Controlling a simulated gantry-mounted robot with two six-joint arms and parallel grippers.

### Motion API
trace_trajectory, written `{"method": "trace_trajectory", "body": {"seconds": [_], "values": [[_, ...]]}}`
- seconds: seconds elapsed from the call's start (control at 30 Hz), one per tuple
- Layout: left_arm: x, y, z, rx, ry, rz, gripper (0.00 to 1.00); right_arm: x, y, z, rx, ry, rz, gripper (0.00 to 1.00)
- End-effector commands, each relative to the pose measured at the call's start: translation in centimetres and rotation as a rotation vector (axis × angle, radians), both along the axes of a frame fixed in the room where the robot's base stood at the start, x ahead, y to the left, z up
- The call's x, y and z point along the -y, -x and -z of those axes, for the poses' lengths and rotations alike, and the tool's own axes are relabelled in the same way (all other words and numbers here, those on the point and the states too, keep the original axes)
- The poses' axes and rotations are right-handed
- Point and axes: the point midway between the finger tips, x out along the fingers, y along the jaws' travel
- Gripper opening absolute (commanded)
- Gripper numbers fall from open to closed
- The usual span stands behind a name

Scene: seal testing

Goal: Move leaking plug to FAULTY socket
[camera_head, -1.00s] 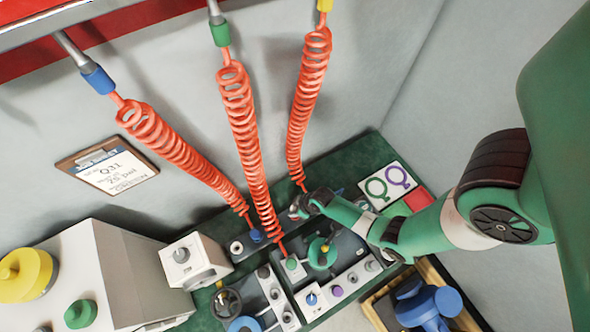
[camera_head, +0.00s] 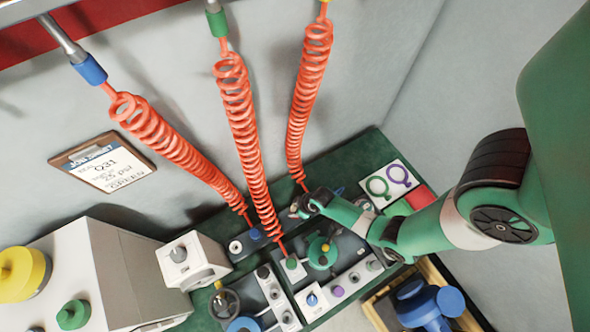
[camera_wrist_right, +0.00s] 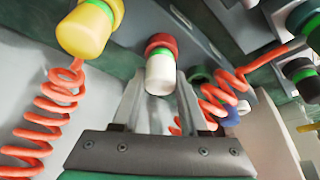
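Three red coiled hoses run down from blue, green and yellow couplings. In the head view, a blue plug (camera_head: 255,233) and a green plug (camera_head: 291,263) sit at the lower ends of two hoses. The third hose (camera_head: 305,90) ends beside my right gripper (camera_head: 295,209), low over the bench. In the right wrist view, a white cylinder with a red cap (camera_wrist_right: 160,73) stands between or just beyond my right fingertips, which look apart. A yellow plug (camera_wrist_right: 84,30) with a coil is to its left. I cannot read a FAULTY label. My left gripper is out of view.
A job sheet (camera_head: 103,162) hangs on the wall; its last line looks like GREEN. A white box (camera_head: 186,258), grey panels with knobs, and a wooden tray (camera_head: 378,308) with a blue item (camera_head: 432,305) crowd the front. A symbol card (camera_head: 390,184) lies at the right.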

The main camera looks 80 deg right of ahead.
Motion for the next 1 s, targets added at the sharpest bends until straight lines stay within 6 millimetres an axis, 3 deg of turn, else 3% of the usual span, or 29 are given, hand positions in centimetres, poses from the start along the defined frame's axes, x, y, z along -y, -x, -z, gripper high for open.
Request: {"method": "trace_trajectory", "body": {"seconds": [0.03, 0.2, 0.57, 1.0], "values": [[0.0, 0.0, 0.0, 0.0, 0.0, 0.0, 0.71, 0.0, 0.0, 0.0, 0.0, 0.0, 0.0, 0.5], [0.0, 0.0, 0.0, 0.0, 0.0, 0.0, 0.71, 0.0, 0.0, 0.0, 0.0, 0.0, 0.0, 0.78], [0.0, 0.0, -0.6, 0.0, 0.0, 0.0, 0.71, 0.0, 0.2, -0.8, 0.001, 0.0, 0.0, 0.78], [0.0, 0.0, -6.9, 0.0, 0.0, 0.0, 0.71, -0.8, 3.7, -9.9, -0.001, -0.001, 0.002, 0.78]]}}
